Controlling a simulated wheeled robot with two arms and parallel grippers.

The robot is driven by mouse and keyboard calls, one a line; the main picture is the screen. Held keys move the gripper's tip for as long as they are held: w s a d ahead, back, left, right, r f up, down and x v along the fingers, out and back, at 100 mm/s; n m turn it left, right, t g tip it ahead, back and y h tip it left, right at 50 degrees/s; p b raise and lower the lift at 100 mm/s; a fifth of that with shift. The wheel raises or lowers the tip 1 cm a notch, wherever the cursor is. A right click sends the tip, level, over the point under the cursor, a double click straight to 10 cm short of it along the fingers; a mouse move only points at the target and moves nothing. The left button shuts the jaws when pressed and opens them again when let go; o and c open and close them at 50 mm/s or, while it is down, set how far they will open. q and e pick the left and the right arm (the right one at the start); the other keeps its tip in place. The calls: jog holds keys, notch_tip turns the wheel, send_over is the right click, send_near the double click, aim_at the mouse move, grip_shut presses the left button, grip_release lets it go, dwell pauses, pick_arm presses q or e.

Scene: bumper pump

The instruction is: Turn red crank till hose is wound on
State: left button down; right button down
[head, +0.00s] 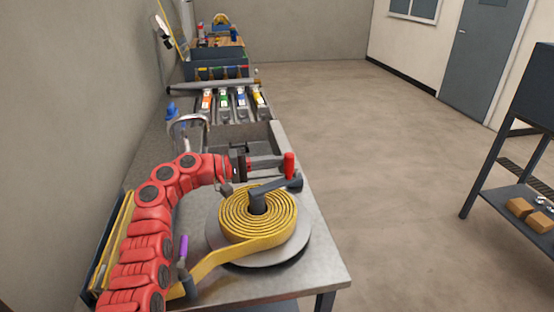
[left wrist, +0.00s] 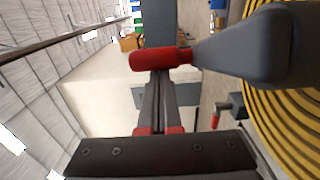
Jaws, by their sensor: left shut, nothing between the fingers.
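The red crank handle (head: 289,164) stands upright at the outer end of a dark crank arm (head: 272,188), on the far right side of the reel. The yellow hose (head: 240,222) lies coiled in several turns on a round grey reel plate (head: 300,240). A flat tail of hose (head: 205,268) runs off to the front left. My left gripper (head: 278,161) is shut and empty, its fingertips close beside the red handle. In the left wrist view the closed fingers point at the red handle (left wrist: 155,59); I cannot tell whether they touch. My right gripper is not in view.
The reel sits on a metal counter (head: 325,272) along the left wall. A sink (head: 235,140) with a curved faucet (head: 188,120) lies behind it. A purple-handled fitting (head: 183,247) stands by the hose tail. The floor at right is clear up to a dark shelf (head: 500,185).

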pick_arm(q)
jog(key=shift+s+d+m+g+h, duration=0.15)
jog(key=shift+s+d+m+g, duration=0.2)
jog(key=shift+g, duration=0.3)
jog(key=shift+s+d+m+g+h, duration=0.15)
jog(key=shift+d+m+g, duration=0.25)
jog(key=shift+g, duration=0.25)
jog(key=shift+s, duration=0.15)
jog(key=shift+s+d+p, duration=0.25)
jog(key=shift+p, duration=0.05)
dwell(0.3)
